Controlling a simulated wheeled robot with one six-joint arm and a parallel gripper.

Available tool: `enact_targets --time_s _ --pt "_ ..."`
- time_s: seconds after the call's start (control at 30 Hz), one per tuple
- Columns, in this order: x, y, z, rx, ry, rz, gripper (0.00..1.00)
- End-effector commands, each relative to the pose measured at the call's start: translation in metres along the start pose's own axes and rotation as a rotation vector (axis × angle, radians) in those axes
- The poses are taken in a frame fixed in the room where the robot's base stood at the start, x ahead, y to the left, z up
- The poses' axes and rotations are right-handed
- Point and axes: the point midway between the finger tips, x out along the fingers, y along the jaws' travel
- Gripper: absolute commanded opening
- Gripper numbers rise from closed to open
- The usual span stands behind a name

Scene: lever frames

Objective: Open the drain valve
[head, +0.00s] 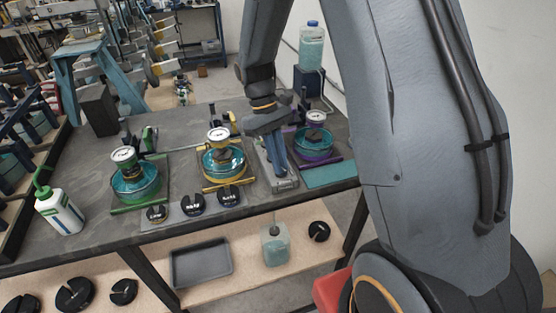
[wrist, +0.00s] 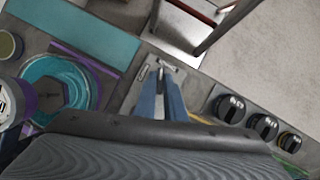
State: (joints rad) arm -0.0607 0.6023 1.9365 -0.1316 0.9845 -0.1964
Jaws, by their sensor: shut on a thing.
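My gripper (head: 281,176) points down beside the purple-trimmed station, its blue fingers close together over a grey metal fixture (head: 287,185) on the bench. In the wrist view the fingertips (wrist: 161,78) meet over the same fixture (wrist: 177,75), shut on a small upright part that looks like the valve lever. The fingers hide most of that part, so I cannot tell its angle. A round vessel of teal liquid (wrist: 55,85) with purple trim stands to the left of the fingers in the wrist view.
Two more teal vessels stand on yellow-edged (head: 224,162) and green-edged (head: 138,185) plates. Several black slotted weights (head: 193,204) lie along the front of the bench. A white squeeze bottle (head: 61,212) stands at left. A grey tray (head: 201,264) and a jug (head: 275,246) are on the lower shelf.

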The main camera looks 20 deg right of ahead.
Motion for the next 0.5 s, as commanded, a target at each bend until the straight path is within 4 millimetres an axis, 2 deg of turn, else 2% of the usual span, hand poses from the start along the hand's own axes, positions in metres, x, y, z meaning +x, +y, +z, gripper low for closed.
enact_targets --time_s 0.5 --pt "-0.0002 0.001 0.0006 0.1 -0.001 -0.041 0.0"
